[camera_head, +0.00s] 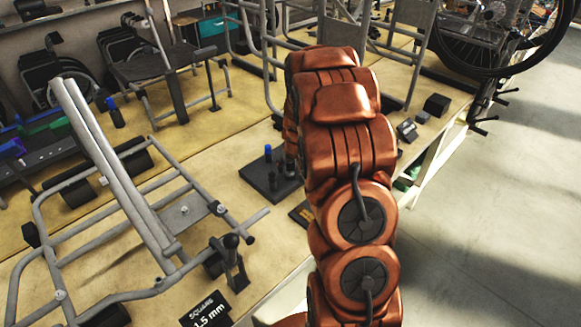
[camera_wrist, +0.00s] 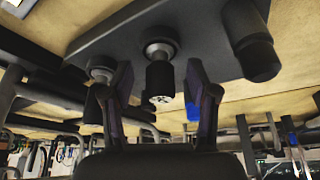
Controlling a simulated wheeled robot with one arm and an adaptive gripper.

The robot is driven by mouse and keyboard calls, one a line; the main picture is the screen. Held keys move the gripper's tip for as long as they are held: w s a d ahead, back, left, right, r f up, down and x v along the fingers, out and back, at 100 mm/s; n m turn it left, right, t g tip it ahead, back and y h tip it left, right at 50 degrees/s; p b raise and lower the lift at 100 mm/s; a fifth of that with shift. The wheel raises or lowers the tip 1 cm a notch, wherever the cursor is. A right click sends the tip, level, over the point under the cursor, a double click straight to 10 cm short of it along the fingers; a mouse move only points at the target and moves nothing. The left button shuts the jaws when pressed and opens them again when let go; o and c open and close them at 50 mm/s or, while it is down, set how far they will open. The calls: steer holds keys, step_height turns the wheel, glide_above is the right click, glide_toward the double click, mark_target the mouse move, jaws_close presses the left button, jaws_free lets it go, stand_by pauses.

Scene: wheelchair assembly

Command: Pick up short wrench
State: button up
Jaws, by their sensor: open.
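My gripper (camera_wrist: 159,80) is open in the wrist view, with one dark finger on each side of a short black cylindrical tool (camera_wrist: 160,82). The tool has a grey metal collar and sits at a black holder block (camera_wrist: 110,32); I cannot tell whether the fingers touch it. It may be the short wrench, but its full shape is hidden. In the head view my orange arm hides the gripper. The black holder (camera_head: 262,182) shows just left of the arm, with a blue-topped piece (camera_head: 268,153) standing on it.
Another collared tool (camera_wrist: 102,72) and a thick black cylinder (camera_wrist: 252,45) flank the tool closely. In the head view, a grey tubular frame (camera_head: 120,185) lies on the wooden bench to the left. A "SQUARE 1.5 mm" label (camera_head: 206,310) is at the front. Open floor is at right.

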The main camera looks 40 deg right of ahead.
jaws_close()
stand_by(0.5)
steer(key=shift+r, duration=0.1)
steer(key=shift+r+b, duration=0.5)
steer(key=shift+r, duration=0.3)
steer(key=shift+r+b, duration=0.35)
steer(key=shift+r, duration=0.55)
steer(key=s+a+r+b, duration=0.1)
steer(key=s+a+b, duration=0.3)
steer(key=s+a, duration=0.7)
steer(key=shift+s+r, duration=0.25)
steer(key=shift+s, duration=0.2)
